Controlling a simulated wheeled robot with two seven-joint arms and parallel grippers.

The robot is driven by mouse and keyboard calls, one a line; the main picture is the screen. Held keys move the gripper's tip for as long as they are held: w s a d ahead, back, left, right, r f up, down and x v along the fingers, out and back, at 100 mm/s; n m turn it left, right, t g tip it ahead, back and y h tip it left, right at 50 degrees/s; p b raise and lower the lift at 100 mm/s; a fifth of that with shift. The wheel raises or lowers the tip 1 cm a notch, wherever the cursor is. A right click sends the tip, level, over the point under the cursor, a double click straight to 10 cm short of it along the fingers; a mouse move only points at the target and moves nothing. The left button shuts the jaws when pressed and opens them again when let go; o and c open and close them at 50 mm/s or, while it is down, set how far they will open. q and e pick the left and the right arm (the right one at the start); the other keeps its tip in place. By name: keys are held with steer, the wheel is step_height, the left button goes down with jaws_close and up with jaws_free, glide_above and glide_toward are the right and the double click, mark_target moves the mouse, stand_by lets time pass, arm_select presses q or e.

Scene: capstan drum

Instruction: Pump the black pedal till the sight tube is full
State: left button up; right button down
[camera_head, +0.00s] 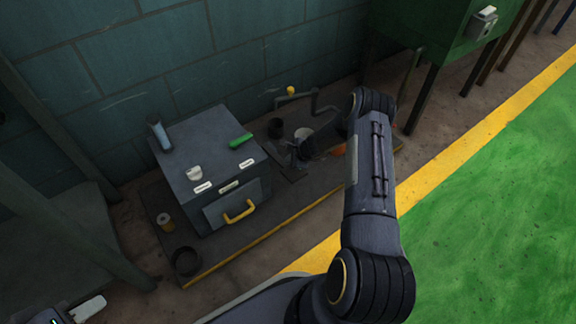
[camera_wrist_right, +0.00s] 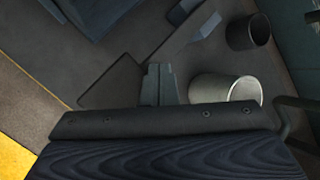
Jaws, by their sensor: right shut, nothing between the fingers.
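The sight tube (camera_head: 159,134) appears to be the blue-grey cylinder at the back left corner of the grey cabinet (camera_head: 215,135); its fill level cannot be read. A dark flat plate (camera_wrist_right: 112,82), probably the black pedal, lies by the fingertips in the right wrist view. My right gripper (camera_head: 293,156) is low beside the cabinet's right side; its fingers also show in the wrist view (camera_wrist_right: 158,80), shut and empty. They overlap the plate's edge; whether they touch it is unclear. My left gripper (camera_head: 85,309) shows only partly at the bottom left.
The cabinet has a green lever (camera_head: 241,140), a white knob (camera_head: 195,173) and a yellow handle (camera_head: 238,211). A white cup (camera_wrist_right: 228,90) and a dark cup (camera_wrist_right: 248,32) stand near my right gripper. A crank (camera_head: 296,96) is behind. Open green floor (camera_head: 490,220) lies right.

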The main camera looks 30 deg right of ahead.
steer(key=r+p, duration=0.1)
steer(key=r, duration=0.1)
steer(key=w+r+p, duration=0.1)
steer(key=r+p, duration=0.1)
steer(key=r, duration=0.1)
stand_by(0.5)
